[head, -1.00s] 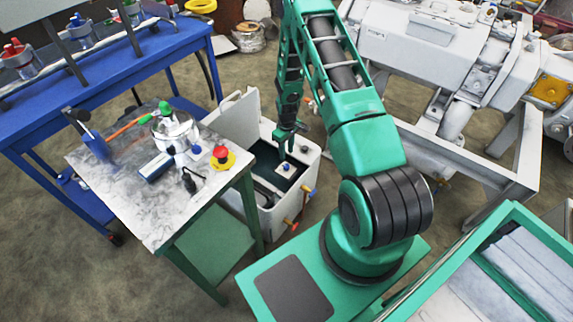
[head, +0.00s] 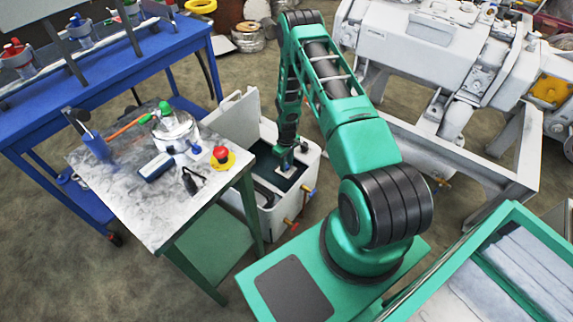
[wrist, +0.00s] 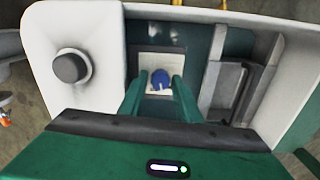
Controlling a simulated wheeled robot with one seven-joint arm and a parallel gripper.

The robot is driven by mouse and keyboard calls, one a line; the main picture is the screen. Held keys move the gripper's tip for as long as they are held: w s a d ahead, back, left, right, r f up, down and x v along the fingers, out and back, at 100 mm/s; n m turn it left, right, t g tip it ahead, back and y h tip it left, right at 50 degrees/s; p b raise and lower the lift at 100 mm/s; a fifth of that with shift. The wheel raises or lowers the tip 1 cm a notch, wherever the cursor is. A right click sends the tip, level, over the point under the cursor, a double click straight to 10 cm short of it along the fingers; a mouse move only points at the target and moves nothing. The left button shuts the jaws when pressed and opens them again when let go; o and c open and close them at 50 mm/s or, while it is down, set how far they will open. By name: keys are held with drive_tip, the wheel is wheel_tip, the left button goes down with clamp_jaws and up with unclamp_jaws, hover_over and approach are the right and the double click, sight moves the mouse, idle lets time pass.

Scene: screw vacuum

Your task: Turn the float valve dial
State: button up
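The float valve dial is a small blue knob (wrist: 159,79) on a whitish square plate (wrist: 176,62) inside an open white tank (head: 308,150). The white tank wall also shows in the wrist view (wrist: 105,20). In the wrist view my gripper (wrist: 160,85) is open, with one green finger on each side of the knob and pale plate showing between. I cannot tell how far its tips are above the plate. In the head view my gripper (head: 285,165) points down into the tank and hides the knob.
A round dark button (wrist: 70,67) sits on the tank's rim. A green worktable (head: 115,190) with a metal pot (head: 175,133) and a red button (head: 221,153) stands left of the tank. A large white machine (head: 410,45) stands at the right back.

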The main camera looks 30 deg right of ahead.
drive_tip(key=c, duration=0.6)
drive_tip(key=shift+m, duration=2.8)
drive_tip(key=o, duration=0.8)
drive_tip(key=shift+r, duration=0.1)
